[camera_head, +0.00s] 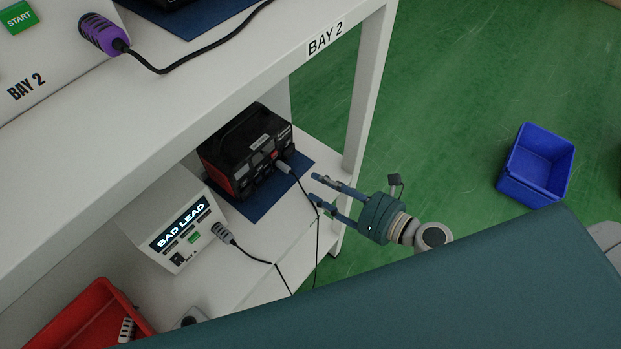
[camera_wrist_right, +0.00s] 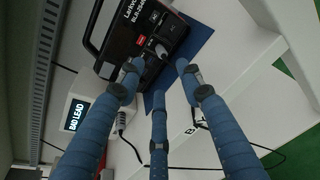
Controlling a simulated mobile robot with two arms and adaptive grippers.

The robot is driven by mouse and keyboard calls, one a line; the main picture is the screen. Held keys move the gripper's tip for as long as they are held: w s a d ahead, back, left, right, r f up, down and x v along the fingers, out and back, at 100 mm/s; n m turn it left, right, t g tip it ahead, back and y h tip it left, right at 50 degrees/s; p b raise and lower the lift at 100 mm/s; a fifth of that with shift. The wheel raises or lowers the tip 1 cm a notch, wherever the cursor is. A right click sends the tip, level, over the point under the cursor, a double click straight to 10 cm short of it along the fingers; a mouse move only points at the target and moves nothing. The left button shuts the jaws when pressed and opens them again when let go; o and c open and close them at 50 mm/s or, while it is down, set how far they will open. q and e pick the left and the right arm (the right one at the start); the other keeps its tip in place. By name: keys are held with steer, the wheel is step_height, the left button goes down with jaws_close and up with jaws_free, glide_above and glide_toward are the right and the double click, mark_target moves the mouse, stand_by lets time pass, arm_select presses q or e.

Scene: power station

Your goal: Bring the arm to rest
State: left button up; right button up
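My right gripper (camera_head: 313,187) points left at the lower shelf's right end, fingers spread, with nothing between them. In the right wrist view its blue fingers (camera_wrist_right: 158,82) are apart, and the black power unit (camera_wrist_right: 135,35) stands beyond them. In the head view this black and red unit (camera_head: 247,150) sits on a blue mat (camera_head: 262,203). A grey plug (camera_head: 284,167) is at its front, and its black cable hangs close to the fingers; I cannot tell if they touch. My left gripper is not in view.
A white tester (camera_head: 185,255) reading "BAD LEAD" stands on the lower shelf with a grey plug (camera_head: 222,232) at its front. A red bin (camera_head: 85,318) is lower left. A white shelf post (camera_head: 366,90) rises near my gripper. A blue bin (camera_head: 536,166) is on the open green floor.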

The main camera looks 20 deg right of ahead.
steer(key=shift+s+d+r, duration=0.15)
steer(key=shift+s+d, duration=0.05)
steer(key=shift+s, duration=0.05)
stand_by(0.4)
